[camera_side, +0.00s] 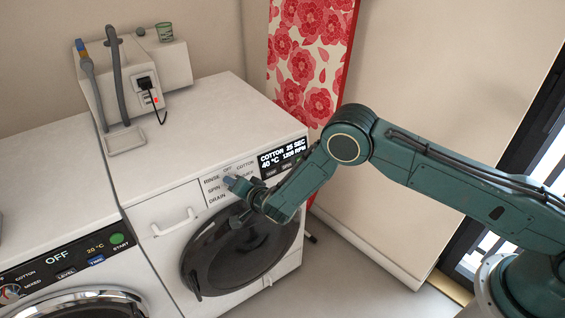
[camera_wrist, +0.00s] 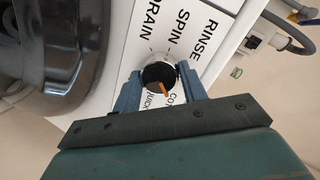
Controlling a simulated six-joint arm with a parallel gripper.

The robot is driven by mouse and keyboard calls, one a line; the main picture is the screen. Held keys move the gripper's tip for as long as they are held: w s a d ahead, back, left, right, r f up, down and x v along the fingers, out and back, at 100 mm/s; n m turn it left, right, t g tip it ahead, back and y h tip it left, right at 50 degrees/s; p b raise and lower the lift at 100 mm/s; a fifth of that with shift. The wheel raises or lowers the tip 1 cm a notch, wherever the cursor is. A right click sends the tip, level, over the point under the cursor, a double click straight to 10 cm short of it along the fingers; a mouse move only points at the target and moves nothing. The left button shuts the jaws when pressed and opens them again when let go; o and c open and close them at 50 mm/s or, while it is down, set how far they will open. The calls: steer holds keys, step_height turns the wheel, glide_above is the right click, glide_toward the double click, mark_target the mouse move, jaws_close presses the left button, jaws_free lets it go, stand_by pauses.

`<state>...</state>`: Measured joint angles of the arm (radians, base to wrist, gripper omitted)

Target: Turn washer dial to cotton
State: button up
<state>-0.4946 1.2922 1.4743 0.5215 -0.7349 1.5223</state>
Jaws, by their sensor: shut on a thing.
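The washer (camera_side: 155,165) is white with a dark round door (camera_side: 235,250). Its display (camera_side: 284,157) reads COTTON, 25 SEC, 40 °C and what looks like 1200 RPM. The dial (camera_wrist: 158,74) is black with a light rim and an orange pointer. In the wrist view the pointer is directed at the partly covered label starting with CO (camera_wrist: 174,98). My gripper (camera_side: 231,182) is at the washer's panel and hides most of the dial in the side view. In the wrist view my gripper (camera_wrist: 160,73) has one blue finger on each side of the dial, shut on it.
A second washer (camera_side: 65,260) at the left shows OFF. A red floral board (camera_side: 310,55) leans at the back wall.

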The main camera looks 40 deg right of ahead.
stand_by(0.3)
steer(key=o, duration=1)
steer(key=shift+s, duration=0.1)
steer(key=shift+v, duration=6.85)
